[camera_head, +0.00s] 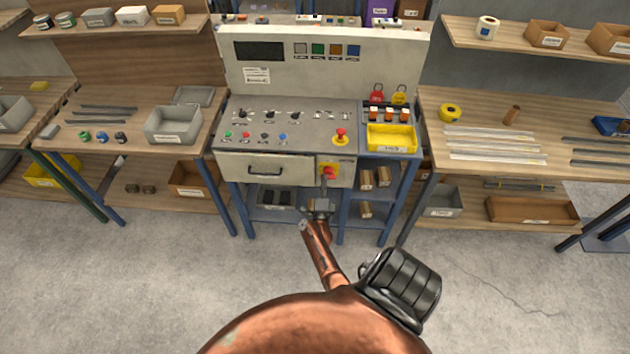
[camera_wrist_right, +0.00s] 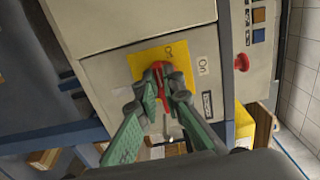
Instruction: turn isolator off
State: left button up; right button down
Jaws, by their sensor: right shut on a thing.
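The isolator is a red rotary handle on a yellow plate (camera_head: 347,168), on the front of the grey control bench below its top panel. In the right wrist view the yellow plate (camera_wrist_right: 181,56) carries "On" and "Off" lettering at its edges. My right gripper (camera_wrist_right: 163,84) is shut on the red isolator handle (camera_wrist_right: 159,70), with a green finger on each side. In the head view the right gripper (camera_head: 326,180) reaches up to the isolator from below and hides part of it. My left gripper is not in view.
A red emergency stop (camera_head: 340,136) sits on the panel above the isolator. A yellow bin (camera_head: 391,138) stands to the right, beside red and yellow tags. A drawer (camera_head: 264,169) is to the left. Wooden tables flank the bench, and the floor in front is clear.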

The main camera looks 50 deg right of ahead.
jog(key=shift+f, duration=0.1)
jog(key=c, duration=2.1)
grip_release()
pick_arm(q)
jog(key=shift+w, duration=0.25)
pick_arm(e)
jog(key=v, duration=0.7)
jog(key=shift+s+a, duration=0.2)
